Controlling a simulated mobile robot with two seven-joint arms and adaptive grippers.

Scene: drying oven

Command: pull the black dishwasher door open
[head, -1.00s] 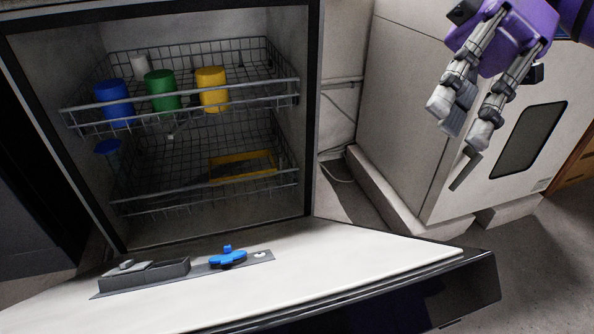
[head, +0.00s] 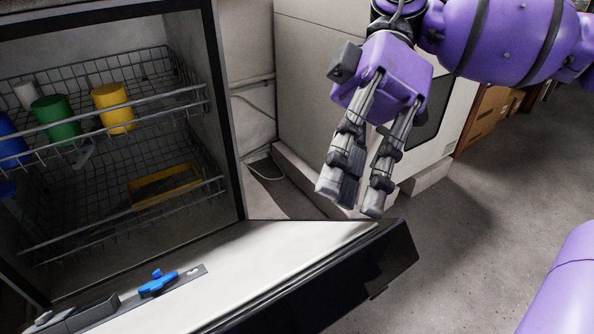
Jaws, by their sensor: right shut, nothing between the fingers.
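The dishwasher door (head: 290,262) is folded down and open, its white inner face up and its black outer panel (head: 372,275) at the right end. My right gripper (head: 351,200) hangs just above and behind the door's far right corner, fingers pointing down. It is shut and empty; a small gap seems to separate it from the door. My left gripper is not in view.
The upper rack (head: 160,96) holds a yellow cup (head: 112,108), a green cup (head: 56,121) and a blue cup (head: 10,140). The lower rack (head: 130,225) has a yellow frame (head: 165,186). A white cabinet (head: 300,100) stands behind my gripper. Floor (head: 480,220) at right is clear.

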